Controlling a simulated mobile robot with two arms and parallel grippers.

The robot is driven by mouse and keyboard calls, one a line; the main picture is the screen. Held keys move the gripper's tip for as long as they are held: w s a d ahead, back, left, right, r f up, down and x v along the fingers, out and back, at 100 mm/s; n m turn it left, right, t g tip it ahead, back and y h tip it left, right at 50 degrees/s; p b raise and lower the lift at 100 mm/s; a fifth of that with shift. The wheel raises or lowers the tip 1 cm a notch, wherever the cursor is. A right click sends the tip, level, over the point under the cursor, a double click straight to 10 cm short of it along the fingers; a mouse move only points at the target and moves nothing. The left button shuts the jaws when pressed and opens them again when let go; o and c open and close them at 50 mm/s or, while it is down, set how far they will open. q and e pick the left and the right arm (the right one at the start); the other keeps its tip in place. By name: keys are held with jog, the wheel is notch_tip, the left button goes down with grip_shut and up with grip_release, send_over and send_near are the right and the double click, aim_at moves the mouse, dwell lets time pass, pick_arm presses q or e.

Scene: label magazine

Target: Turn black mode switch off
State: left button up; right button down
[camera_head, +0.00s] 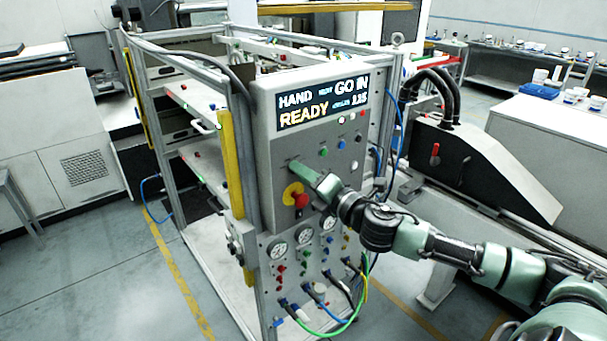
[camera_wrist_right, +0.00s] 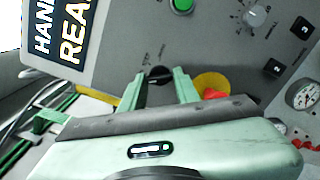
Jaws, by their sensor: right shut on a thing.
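The black mode switch (camera_wrist_right: 159,74) is a small round black knob on the grey panel, with small labels beside it. It shows in the right wrist view between the two green fingertips of my right gripper (camera_wrist_right: 160,80). The right gripper is shut on this knob. In the head view my right gripper (camera_head: 302,172) reaches the left part of the control panel (camera_head: 270,125) from the right and hides the knob. The exact angle of the knob is hard to read. My left gripper is not in view.
A red emergency button (camera_head: 301,200) on a yellow disc (camera_head: 290,190) sits just below the gripper. The display (camera_head: 322,108) reads HAND, GO IN, READY. A green button (camera_wrist_right: 181,5), a white knob (camera_wrist_right: 255,15) and black square switches (camera_wrist_right: 302,27) are nearby. Gauges (camera_head: 278,250) and hoses are below.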

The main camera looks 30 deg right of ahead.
jog(key=n, duration=0.3)
jog(key=shift+n, duration=0.3)
jog(key=shift+n+p, duration=0.55)
jog(key=shift+n, duration=1.15)
jog(key=c, duration=1)
grip_release()
jog(key=shift+c, duration=0.2)
